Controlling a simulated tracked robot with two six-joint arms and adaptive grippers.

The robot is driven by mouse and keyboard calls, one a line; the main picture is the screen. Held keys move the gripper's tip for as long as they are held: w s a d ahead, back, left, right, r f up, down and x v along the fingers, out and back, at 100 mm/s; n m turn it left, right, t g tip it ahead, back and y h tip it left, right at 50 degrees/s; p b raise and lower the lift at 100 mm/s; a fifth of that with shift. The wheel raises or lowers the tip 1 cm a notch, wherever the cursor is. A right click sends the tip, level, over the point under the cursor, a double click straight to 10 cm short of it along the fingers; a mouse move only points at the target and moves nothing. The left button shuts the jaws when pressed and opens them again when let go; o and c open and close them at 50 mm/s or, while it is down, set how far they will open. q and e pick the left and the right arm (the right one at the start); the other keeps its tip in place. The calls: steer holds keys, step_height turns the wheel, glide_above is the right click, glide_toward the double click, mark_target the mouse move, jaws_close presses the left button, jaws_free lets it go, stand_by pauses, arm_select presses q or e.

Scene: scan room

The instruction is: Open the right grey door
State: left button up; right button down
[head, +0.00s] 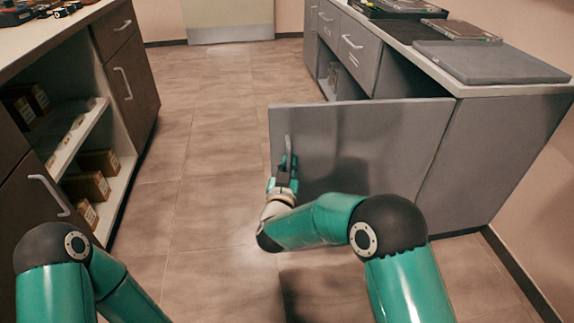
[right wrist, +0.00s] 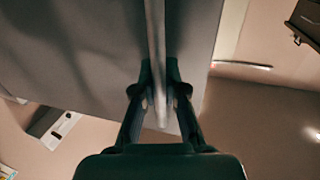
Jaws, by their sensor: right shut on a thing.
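The right grey door (head: 375,145) belongs to the grey cabinet on the right and stands swung wide open, out across the aisle. Its handle (head: 288,145) is near its free edge. My right gripper (head: 287,168) is at that handle. In the right wrist view the two fingers of my right gripper (right wrist: 160,85) are shut on the handle (right wrist: 156,40), with the grey door panel (right wrist: 80,50) behind it. My left arm shows at the lower left of the head view, but its gripper is out of the picture.
The grey counter (head: 520,90) carries a flat grey slab (head: 490,62) and dark trays. On the left, a brown cabinet (head: 130,75) has open shelves with several boxes (head: 88,187). The tiled floor (head: 200,150) between the cabinets is clear.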

steer(key=shift+a, duration=0.25)
steer(key=c, duration=1.2)
jaws_free()
steer(key=shift+d, duration=0.15)
steer(key=shift+s, duration=0.1)
steer(key=v, duration=1.2)
